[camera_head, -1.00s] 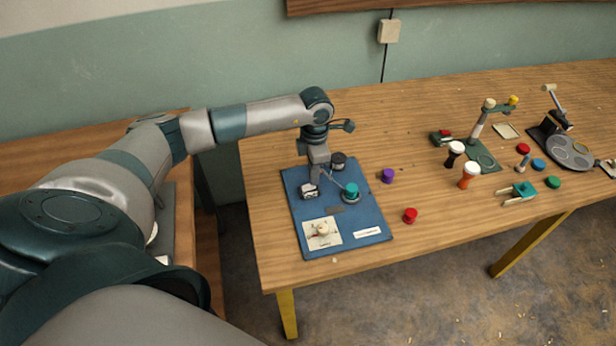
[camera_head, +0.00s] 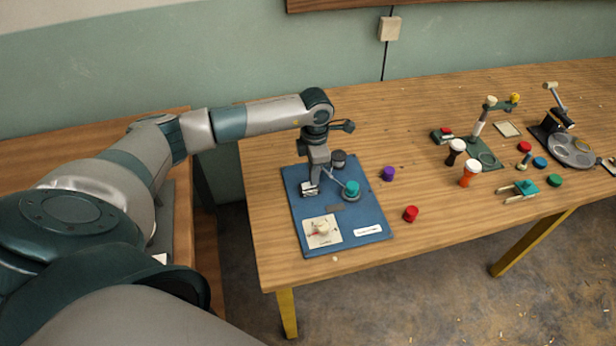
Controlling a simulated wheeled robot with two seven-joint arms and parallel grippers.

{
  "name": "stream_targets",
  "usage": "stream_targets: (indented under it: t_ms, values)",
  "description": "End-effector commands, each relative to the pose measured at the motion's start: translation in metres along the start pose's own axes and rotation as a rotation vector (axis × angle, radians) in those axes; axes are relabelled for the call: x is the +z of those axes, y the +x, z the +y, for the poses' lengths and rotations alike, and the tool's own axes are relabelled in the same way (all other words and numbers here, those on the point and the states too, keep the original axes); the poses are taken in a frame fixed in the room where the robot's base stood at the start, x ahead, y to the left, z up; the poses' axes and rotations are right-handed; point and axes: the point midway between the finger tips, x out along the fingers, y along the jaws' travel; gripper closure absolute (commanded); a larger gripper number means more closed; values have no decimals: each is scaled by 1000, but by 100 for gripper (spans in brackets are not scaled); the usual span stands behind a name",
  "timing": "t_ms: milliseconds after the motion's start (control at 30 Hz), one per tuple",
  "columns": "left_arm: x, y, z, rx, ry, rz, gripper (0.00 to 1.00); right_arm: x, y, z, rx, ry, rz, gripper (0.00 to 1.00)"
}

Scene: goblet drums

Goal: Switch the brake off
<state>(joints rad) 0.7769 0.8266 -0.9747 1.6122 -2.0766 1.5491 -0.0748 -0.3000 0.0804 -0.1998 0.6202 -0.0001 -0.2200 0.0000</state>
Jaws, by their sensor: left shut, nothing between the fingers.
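A blue board (camera_head: 369,215) lies on the near left part of the table. It carries a small white-and-dark block (camera_head: 309,190) at its left side, a teal knob (camera_head: 351,188), a dark round part (camera_head: 338,158) and a cream plate with a pale knob (camera_head: 322,230). Which of these is the brake switch I cannot tell for sure. My left gripper (camera_head: 314,182) points down over the block, shut and empty. Its fingertips are at or just above the block; contact is too small to make out. My right gripper is not in view.
Purple (camera_head: 388,174) and red (camera_head: 410,214) round pieces stand right of the board. Farther right are two goblet drums (camera_head: 470,173), a teal clamp-like tool (camera_head: 519,190), a stand (camera_head: 480,130) and a dark-based device (camera_head: 570,150).

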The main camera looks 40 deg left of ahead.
Motion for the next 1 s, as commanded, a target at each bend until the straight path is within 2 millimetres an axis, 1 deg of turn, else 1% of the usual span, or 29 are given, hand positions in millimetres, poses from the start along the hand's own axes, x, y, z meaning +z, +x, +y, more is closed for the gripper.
stream_targets:
  t_ms: [367, 533, 667, 1000]
  values:
    - [-1, 6, 0, -1, 0, 3, 100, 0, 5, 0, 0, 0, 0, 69]
    - [-1, 4, 0, -1, 0, 4, 100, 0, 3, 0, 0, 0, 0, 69]
    - [-1, -3, 0, -1, 0, 4, 100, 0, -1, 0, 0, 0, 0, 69]
    - [0, -26, 0, 0, 0, 0, 100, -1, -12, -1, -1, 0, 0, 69]
